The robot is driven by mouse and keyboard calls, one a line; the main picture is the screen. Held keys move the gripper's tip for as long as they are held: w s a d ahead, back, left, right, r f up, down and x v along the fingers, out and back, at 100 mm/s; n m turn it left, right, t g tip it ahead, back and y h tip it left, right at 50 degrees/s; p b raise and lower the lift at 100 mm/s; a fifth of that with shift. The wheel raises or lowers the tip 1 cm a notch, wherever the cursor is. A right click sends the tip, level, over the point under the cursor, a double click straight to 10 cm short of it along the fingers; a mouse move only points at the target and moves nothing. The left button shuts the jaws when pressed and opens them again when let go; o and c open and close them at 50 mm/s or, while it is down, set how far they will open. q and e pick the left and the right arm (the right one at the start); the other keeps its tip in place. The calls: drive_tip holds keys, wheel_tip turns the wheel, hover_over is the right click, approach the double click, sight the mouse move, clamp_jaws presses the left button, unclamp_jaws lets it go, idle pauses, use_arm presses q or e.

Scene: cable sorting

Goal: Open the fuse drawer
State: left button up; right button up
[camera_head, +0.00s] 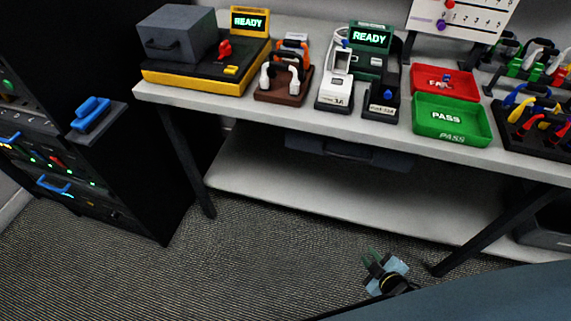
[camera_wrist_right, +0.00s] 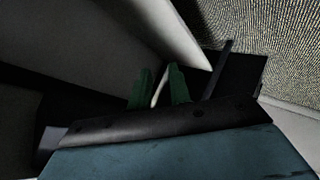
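A dark grey drawer (camera_head: 345,152) hangs under the front edge of the workbench; I take it for the fuse drawer. Its front looks closed, with a dark handle in its middle, and its contents are hidden. My right gripper (camera_head: 371,255) is low in front of the bench, well below and apart from the drawer. The drawer cannot be made out clearly in the right wrist view. My left gripper is out of view.
The white workbench (camera_head: 300,112) carries a yellow tester (camera_head: 190,76), a red tray (camera_head: 440,82), a green tray (camera_head: 452,130) and cable racks. A lower shelf (camera_head: 330,190) and dark legs (camera_head: 190,160) sit below. A black cabinet (camera_head: 130,170) stands left. Floor in front is clear.

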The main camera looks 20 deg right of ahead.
drive_tip(key=w+d+r+n+t+y+b, duration=0.1)
drive_tip(key=w+d+r+n+t+b, duration=0.2)
drive_tip(key=w+r+n+t+b, duration=0.45)
drive_tip(key=n+y+b, duration=0.4)
drive_tip(key=n+b, duration=0.1)
drive_tip(key=n, duration=0.2)
approach(352, 157)
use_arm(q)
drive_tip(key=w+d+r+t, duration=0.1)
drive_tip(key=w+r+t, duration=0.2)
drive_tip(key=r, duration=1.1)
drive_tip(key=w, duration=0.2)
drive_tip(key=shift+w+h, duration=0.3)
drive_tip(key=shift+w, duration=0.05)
use_arm(e)
drive_tip(key=shift+m+t, duration=0.25)
drive_tip(key=x, duration=0.6)
drive_tip(key=f+x, duration=0.1)
drive_tip(key=x, duration=0.3)
drive_tip(key=shift+w, duration=0.1)
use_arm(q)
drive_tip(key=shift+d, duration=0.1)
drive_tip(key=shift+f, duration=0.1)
use_arm(e)
clamp_jaws()
